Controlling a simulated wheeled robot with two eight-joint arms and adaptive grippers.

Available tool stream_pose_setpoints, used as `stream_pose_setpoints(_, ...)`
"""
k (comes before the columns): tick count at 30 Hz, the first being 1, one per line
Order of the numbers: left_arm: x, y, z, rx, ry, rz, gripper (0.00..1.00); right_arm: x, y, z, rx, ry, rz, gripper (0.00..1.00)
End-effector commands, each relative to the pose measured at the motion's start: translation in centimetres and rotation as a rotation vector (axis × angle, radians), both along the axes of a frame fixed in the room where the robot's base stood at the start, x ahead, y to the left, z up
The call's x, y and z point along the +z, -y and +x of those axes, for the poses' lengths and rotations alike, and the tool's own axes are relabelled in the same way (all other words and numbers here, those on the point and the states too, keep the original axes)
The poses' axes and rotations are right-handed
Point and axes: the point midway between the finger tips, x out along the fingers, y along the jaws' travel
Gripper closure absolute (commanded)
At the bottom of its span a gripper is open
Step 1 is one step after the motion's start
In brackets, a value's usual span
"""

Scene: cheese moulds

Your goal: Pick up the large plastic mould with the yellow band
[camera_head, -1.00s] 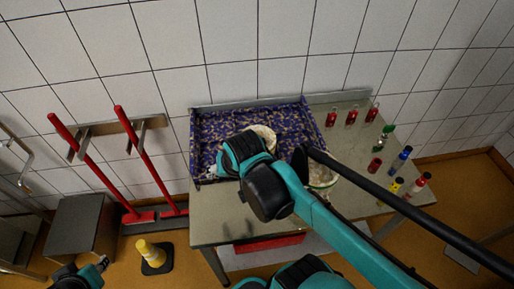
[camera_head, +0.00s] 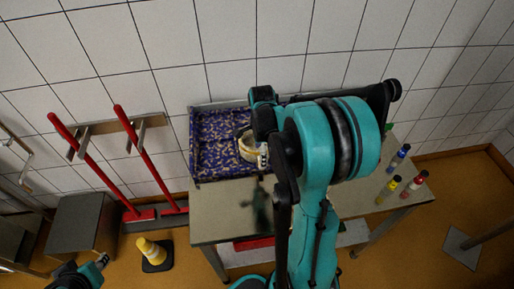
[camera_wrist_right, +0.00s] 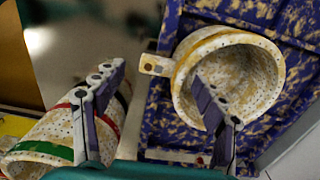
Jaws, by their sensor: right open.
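A round, pale, brown-speckled mould (camera_wrist_right: 262,62) with a side tab stands in the blue patterned tray, its opening facing the camera in the right wrist view. It also shows in part in the head view (camera_head: 246,146). My right gripper (camera_wrist_right: 158,74) is open; one finger overlaps the first mould's opening, the other is near the banded mould. Contact cannot be told. My left gripper (camera_head: 98,264) is at the lower left, its jaws unclear.
The patterned tray (camera_head: 208,165) rests on the table (camera_head: 222,222) against the tiled wall. Bottles with yellow (camera_head: 388,188) and red (camera_head: 415,183) caps stand at the right. My right arm hides much of the table. A yellow cone (camera_head: 150,252) stands on the floor.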

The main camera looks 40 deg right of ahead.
Motion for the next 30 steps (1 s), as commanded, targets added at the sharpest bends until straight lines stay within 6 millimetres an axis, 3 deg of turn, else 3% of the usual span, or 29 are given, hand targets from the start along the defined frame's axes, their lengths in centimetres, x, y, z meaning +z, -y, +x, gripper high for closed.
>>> stream_pose_setpoints(10,-2.3,0.0,0.0,0.0,0.0,0.0,0.69,-4.8,0.1,-0.1,0.003,0.001,0.0,0.29)
stream_pose_setpoints(18,-2.3,0.0,0.0,0.0,0.0,0.0,0.69,-5.2,0.0,-0.1,0.004,0.002,-0.001,0.29)
stream_pose_setpoints(20,-2.3,0.0,0.0,0.0,0.0,0.0,0.69,-5.2,0.0,-0.1,0.004,0.002,-0.001,0.42)
stream_pose_setpoints(25,-2.3,0.0,0.0,0.0,0.0,0.0,0.69,-5.1,0.0,-0.1,0.004,0.002,-0.001,0.87)
stream_pose_setpoints(30,-2.3,0.0,0.0,0.0,0.0,0.0,0.69,-5.1,0.0,-0.1,0.004,0.002,-0.001,0.91)
